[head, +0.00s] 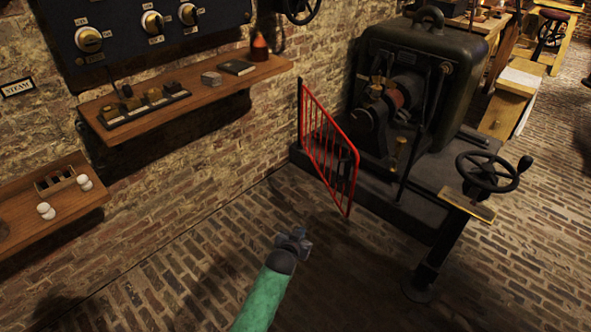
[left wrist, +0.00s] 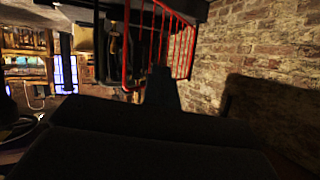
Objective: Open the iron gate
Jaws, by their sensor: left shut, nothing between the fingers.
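The iron gate (head: 328,149) is a red barred panel in front of the dark machine in the head view. It stands at an angle, with its left post by the brick wall and its right end out over the floor. My left gripper (head: 301,242) is shut and empty, below and to the left of the gate's near end and apart from it. In the left wrist view, the red gate bars (left wrist: 158,35) show at the top, beyond the dark gripper body that fills the lower part. My right gripper is not in view.
The big dark machine (head: 425,75) stands on a plinth behind the gate. A handwheel (head: 487,171) on a post stands at the right. A wooden shelf (head: 190,97) and a lower shelf (head: 45,215) jut from the left wall. The brick floor (head: 200,265) around my left gripper is clear.

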